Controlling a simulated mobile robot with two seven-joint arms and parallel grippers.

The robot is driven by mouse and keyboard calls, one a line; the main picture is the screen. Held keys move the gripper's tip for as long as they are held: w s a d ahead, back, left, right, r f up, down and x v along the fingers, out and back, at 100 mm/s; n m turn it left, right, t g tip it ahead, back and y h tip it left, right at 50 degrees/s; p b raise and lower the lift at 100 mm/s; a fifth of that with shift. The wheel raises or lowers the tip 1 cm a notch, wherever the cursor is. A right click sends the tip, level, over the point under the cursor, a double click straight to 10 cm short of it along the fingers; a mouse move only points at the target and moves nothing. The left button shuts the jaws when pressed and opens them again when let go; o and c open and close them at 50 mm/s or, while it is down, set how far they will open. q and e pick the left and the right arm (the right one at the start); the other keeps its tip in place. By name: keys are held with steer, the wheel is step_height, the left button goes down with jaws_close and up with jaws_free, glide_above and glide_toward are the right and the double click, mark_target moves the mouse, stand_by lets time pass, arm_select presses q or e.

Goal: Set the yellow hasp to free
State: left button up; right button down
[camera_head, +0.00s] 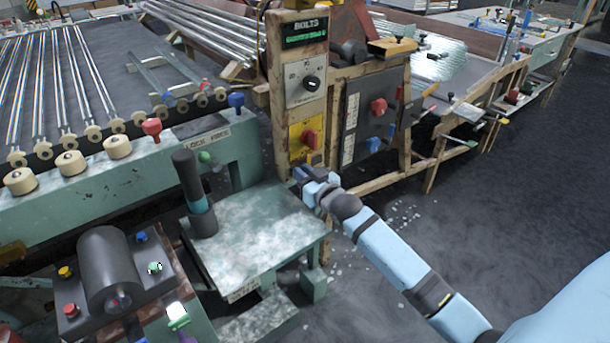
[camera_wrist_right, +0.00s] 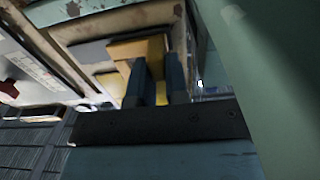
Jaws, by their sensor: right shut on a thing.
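The yellow hasp (camera_wrist_right: 135,48) shows in the right wrist view, under the worn, cream-edged housing of the control post. My right gripper (camera_wrist_right: 156,72) is shut on it, with one dark blue finger on each side and yellow showing between them. In the head view my right gripper (camera_head: 303,174) is at the lower part of the post, just below the yellow panel (camera_head: 296,135) with its red knob. The hasp is mostly hidden there by the gripper, and I cannot tell its set position. My left gripper is not in view.
The control post (camera_head: 282,90) carries a BOLTS display (camera_head: 305,32) and a black dial (camera_head: 311,84). A dark panel (camera_head: 375,110) with red and blue knobs stands right of it. A green stand (camera_head: 255,235) lies below left. Open floor (camera_head: 480,220) is at right.

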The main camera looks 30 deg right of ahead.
steer(key=shift+a, duration=0.25)
steer(key=c, duration=1.5)
jaws_free()
steer(key=o, duration=0.4)
steer(key=shift+w+a, duration=0.1)
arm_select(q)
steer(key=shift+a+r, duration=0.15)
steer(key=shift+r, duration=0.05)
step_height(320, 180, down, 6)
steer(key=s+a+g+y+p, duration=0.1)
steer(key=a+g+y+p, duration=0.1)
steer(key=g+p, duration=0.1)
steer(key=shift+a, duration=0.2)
arm_select(e)
steer(key=s, duration=0.9)
steer(key=s+d, duration=0.1)
steer(key=s, duration=0.4)
steer(key=shift+d, duration=0.1)
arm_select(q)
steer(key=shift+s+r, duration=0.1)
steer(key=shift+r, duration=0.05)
